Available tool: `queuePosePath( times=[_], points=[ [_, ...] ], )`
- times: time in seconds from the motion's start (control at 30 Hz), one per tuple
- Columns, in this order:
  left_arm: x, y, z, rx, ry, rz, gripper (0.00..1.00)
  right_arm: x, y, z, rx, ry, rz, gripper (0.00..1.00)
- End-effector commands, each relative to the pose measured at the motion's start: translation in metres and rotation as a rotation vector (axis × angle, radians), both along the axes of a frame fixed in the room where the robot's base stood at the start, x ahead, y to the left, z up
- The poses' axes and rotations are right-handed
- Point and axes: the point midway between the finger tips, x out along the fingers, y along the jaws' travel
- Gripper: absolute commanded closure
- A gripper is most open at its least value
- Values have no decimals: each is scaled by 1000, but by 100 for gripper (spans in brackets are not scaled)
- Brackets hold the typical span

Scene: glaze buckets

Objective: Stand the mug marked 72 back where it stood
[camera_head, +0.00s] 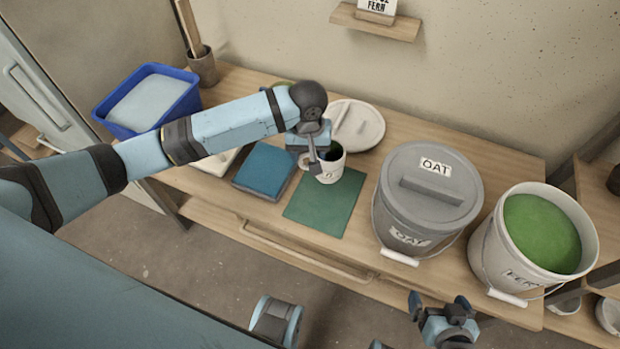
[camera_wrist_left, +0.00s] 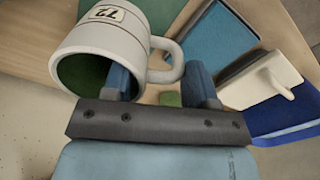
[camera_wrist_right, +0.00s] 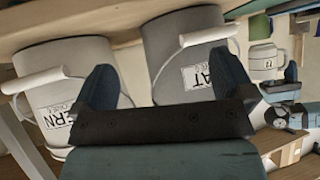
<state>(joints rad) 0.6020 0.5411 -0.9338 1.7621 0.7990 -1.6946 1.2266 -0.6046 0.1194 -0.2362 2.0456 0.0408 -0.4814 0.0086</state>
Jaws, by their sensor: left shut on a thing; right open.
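The white mug marked 72 (camera_head: 331,172) is over the upper part of the green mat (camera_head: 325,205); I cannot tell whether its base touches the mat. Its 72 label and dark green inside show in the left wrist view (camera_wrist_left: 112,42), and it also shows in the right wrist view (camera_wrist_right: 261,63). My left gripper (camera_head: 314,158) is shut on the mug's handle, which passes between its fingers (camera_wrist_left: 162,88). The mug looks about upright. My right gripper (camera_head: 440,304) is open and empty in front of the table, below the buckets.
A lidded grey OAT bucket (camera_head: 422,205) and an open FERN bucket (camera_head: 530,245) of green glaze stand right of the mat. A pale round lid (camera_head: 362,128) lies behind the mug. A blue book-like block (camera_head: 264,172) and a blue tub (camera_head: 108,108) are left.

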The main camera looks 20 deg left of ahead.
Motion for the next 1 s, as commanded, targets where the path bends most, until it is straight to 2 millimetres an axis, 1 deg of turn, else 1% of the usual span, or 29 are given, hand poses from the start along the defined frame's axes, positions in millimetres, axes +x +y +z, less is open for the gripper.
queuePosePath(
  times=[0.03, 0.1, 0.2, 0.43, 0.63, 0.73, 1.0],
  points=[
    [0, 0, -15, 1, 1, 0, 100, 1, 0, -3, 3, -1, -3, 0],
    [0, 0, -31, 1, 1, 0, 100, 3, 0, -3, 4, -4, -6, 0],
    [0, 0, -45, 0, 0, 0, 100, 4, 0, -1, 6, -10, -8, 0],
    [0, 0, -61, -1, 0, 0, 99, 6, 0, 2, 5, -23, -8, 0],
    [0, 0, -91, 0, 0, 0, 99, 4, -1, -4, -3, -21, 2, 0],
    [0, 0, -97, 0, -2, 0, 99, 2, -1, -6, -9, -18, 8, 0],
    [0, 0, -97, -1, -1, -1, 99, -1, -1, -5, -9, -12, 9, 0]
  ],
)
